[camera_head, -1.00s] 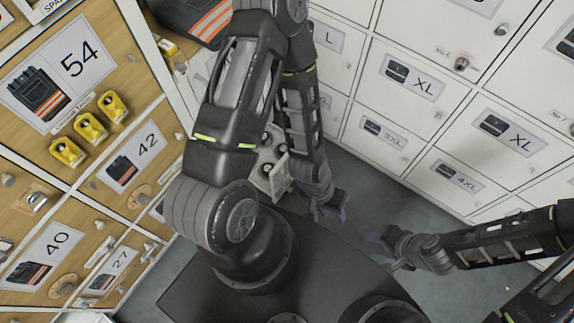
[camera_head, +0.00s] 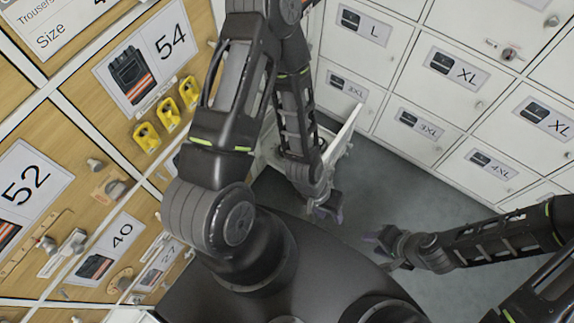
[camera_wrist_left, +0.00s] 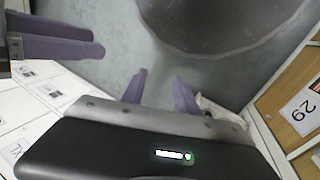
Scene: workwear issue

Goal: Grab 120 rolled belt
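No rolled belt and no label reading 120 can be made out in the current views. My left gripper (camera_head: 326,215) hangs low beside my base, apart from the cabinets. In the left wrist view its two purple fingers (camera_wrist_left: 158,88) stand apart with only grey floor between them. My right gripper (camera_head: 376,244) is to the right of it, over the floor, with its fingers apart and empty. The right gripper's purple fingers also show at the upper left of the left wrist view (camera_wrist_left: 95,40).
A white open panel or drawer part (camera_head: 342,143) stands out behind my left arm, mostly hidden. White lockers (camera_head: 385,75) labelled L and XL line the back. Wooden doors (camera_head: 90,150) numbered 54, 52 and 40 line the left, with yellow holders (camera_head: 168,112). Grey floor (camera_head: 400,190) is clear.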

